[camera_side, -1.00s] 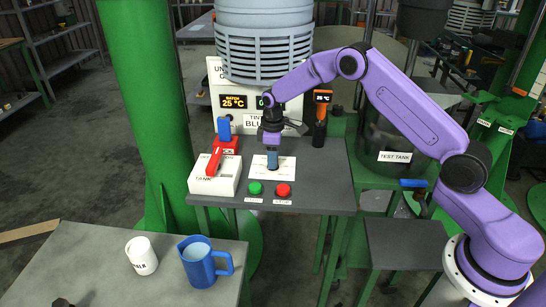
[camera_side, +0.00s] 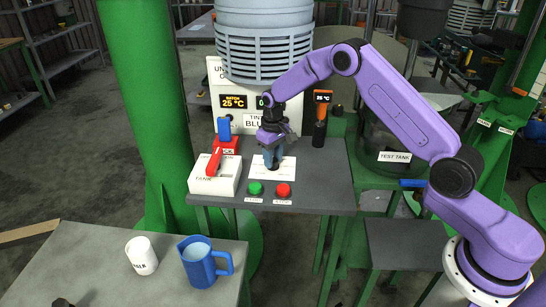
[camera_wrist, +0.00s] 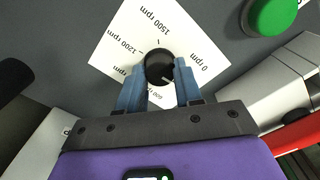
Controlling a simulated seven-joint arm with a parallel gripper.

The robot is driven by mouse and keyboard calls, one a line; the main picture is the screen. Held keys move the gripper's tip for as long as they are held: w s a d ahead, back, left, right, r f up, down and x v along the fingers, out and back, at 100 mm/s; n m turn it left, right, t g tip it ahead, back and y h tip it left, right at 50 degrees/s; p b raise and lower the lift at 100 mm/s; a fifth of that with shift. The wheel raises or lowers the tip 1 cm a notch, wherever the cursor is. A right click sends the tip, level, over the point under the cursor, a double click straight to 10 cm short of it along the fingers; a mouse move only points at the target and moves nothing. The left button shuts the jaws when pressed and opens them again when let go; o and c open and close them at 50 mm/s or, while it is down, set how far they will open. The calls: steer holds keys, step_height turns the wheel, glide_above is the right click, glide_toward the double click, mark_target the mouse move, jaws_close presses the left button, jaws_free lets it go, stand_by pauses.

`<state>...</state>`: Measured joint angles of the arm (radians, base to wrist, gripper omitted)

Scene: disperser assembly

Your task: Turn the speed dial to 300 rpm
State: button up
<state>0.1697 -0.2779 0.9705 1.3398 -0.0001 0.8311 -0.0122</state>
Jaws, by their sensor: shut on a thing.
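The speed dial is a small black knob (camera_wrist: 159,66) on a white card (camera_wrist: 120,40), which also lies on the dark bench in the side view (camera_side: 285,172). My gripper (camera_wrist: 161,74) is down at the card, its blue fingers shut on the knob from both sides. It shows in the side view (camera_side: 271,160), where it hides the knob. A pale pointer mark on the knob aims to the lower right in the wrist view. Printed labels for 0, 1200 and 1500 rpm show; the lower labels are partly hidden by the fingers, and no 300 label is readable.
A green button (camera_side: 256,189) and a red button (camera_side: 283,190) sit in front of the card. A white box with a red handle (camera_side: 214,162) stands left. An orange-and-black temperature device (camera_side: 320,120) stands behind right. A blue jug (camera_side: 198,265) and white cup (camera_side: 140,258) are on the front table.

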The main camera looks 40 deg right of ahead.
steer(key=shift+m, duration=1.6)
steer(key=o, duration=1)
steer(key=shift+o, duration=0.2)
step_height(320, 180, up, 18)
steer(key=shift+f, duration=0.25)
